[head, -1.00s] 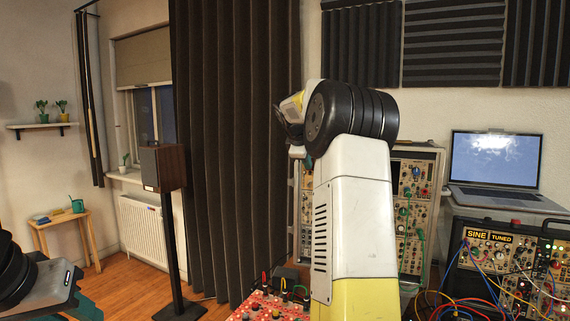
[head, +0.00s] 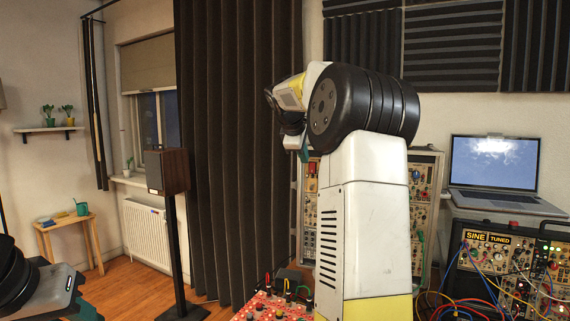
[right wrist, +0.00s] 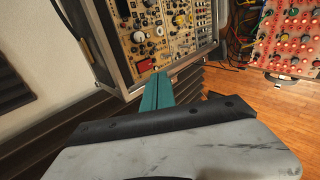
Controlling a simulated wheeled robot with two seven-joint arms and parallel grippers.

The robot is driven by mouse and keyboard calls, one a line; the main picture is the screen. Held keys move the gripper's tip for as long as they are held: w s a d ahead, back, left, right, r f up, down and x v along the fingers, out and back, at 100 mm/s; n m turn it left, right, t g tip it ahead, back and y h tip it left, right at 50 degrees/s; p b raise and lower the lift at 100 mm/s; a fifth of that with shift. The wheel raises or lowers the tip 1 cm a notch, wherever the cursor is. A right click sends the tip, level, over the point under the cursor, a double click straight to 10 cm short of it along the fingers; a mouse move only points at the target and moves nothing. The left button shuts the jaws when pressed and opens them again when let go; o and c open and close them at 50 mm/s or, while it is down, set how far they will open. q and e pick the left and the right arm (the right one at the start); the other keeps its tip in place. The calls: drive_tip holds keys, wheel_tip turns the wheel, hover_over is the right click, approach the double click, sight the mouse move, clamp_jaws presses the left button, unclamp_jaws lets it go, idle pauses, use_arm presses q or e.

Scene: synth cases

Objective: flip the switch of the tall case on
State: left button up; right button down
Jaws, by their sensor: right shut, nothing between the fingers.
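The tall case (head: 424,170) stands behind my right arm in the head view, which hides much of its front. In the right wrist view the case (right wrist: 115,62) fills the top middle, with knobs and jacks on its panels. A small red part (right wrist: 145,66), which looks like a switch, sits low on its panel; it also shows in the head view (head: 312,168). My right gripper (right wrist: 158,88) is shut and empty, its teal fingertips close to the red part. I cannot tell whether they touch. My left gripper (head: 85,310) is partly cut off at the lower left.
A red-panelled synth (head: 270,308) stands low in front. A cabled case (head: 500,262) marked SINE TUNED and a laptop (head: 494,170) are at the right. A speaker on a stand (head: 168,172) and a dark curtain (head: 235,150) are left of my right arm.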

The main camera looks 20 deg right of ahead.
drive_tip(key=shift+v, duration=2.1)
drive_tip(key=shift+s, duration=0.1)
